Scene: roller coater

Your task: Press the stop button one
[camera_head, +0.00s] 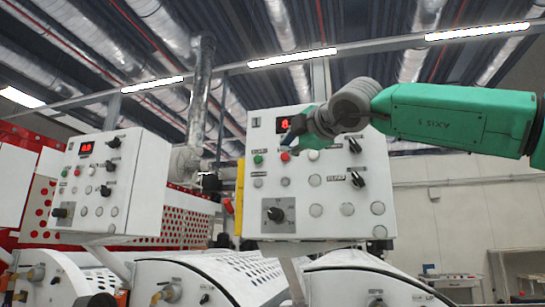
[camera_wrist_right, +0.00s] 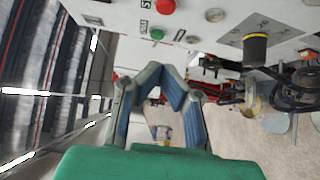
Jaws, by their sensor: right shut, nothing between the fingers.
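A white control panel (camera_head: 318,175) stands in the middle of the head view. A red button (camera_head: 285,157) sits on its upper left part, with a green button (camera_head: 258,159) to its left. In the right wrist view the red button (camera_wrist_right: 165,6) is at the top edge and the green button (camera_wrist_right: 157,34) just below it. My right gripper (camera_head: 291,138) is shut and empty, its tips just above the red button in the head view; I cannot tell the gap in depth. It also shows in the wrist view (camera_wrist_right: 168,86). My left gripper is out of view.
The panel has a lit red display (camera_head: 284,125), black rotary knobs (camera_head: 355,146) and several grey buttons. A second, similar panel (camera_head: 100,183) stands to the left. White machine housings (camera_head: 210,280) lie below. Open space lies right of the panel.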

